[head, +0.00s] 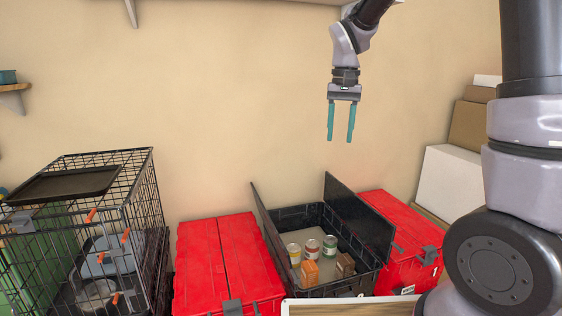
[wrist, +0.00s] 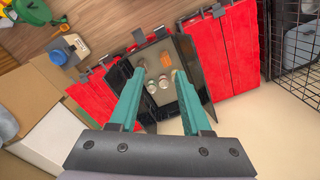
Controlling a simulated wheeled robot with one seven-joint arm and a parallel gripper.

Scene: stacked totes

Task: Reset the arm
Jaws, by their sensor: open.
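My gripper (head: 341,122) hangs in the air with its two teal fingers pointing down, in front of the beige wall. It is open and empty, well above an open black tote (head: 318,290). In the wrist view, the gripper (wrist: 160,113) shows its fingers spread apart, with the black tote (wrist: 193,100) far below between and beyond them. My arm reaches in from the top right of the head view.
The tote holds several cans (head: 312,248) and an orange box (head: 310,273). Its two lids stand open. Closed red totes flank it, one left (head: 222,262) and one right (head: 395,225). A wire cage (head: 140,215) stands left; boxes (head: 452,178) are stacked right. Air around the gripper is clear.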

